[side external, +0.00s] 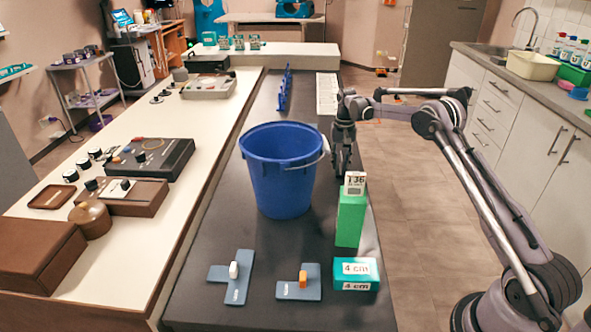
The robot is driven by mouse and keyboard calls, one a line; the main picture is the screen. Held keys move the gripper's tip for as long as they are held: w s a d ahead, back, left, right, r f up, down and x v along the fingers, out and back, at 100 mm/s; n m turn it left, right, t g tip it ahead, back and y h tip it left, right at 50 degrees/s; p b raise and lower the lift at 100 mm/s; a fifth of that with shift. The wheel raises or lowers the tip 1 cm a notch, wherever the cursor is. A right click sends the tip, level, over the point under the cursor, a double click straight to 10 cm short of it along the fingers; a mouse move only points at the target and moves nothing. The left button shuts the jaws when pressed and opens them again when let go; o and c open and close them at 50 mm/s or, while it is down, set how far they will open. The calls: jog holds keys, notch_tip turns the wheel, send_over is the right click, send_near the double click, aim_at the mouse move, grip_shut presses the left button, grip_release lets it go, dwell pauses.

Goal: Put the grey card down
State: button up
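My gripper (342,165) points down over the dark table strip, just right of the blue bucket and behind the tall green block. Its fingers are small and partly overlapped in this view, so I cannot tell whether they are shut or hold anything. I cannot pick out a grey card for certain. A small pale card with dark print reading about "136" (355,183) stands at the top of the tall green block (350,219), just in front of and below the gripper. I cannot tell whether they touch.
The blue bucket (281,172) stands close left of my gripper. A teal "4 cm" block (356,274) and two blue-grey plates (232,276) with small pegs lie in front. A white printed sheet (327,93) lies behind. Devices cover the left white counter (133,240).

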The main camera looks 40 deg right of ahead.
aim_at(341, 156)
notch_tip(341, 156, up, 12)
jog(key=s+a+r+n+t, duration=0.2)
jog(key=s+a+r+n, duration=0.15)
jog(key=a+r, duration=0.55)
jog(key=s+a+n+t, duration=0.1)
jog(key=s+a, duration=0.3)
jog(key=s, duration=0.1)
jog(key=s+a+r+n+t, duration=0.1)
jog(key=s+a, duration=0.3)
jog(key=s, duration=0.2)
jog(key=s+a+n+t, duration=0.1)
jog(key=s+a, duration=0.4)
jog(key=shift+s+r+h, duration=0.2)
jog(key=shift+r+h, duration=0.1)
jog(key=shift+r, duration=0.05)
jog(key=s+a+f+n+t, duration=0.2)
jog(key=s+a+f, duration=0.2)
jog(key=s+f, duration=0.3)
jog(key=s, duration=0.2)
jog(key=shift+s+a, duration=0.15)
jog(key=shift+s, duration=0.25)
jog(key=shift+n, duration=0.25)
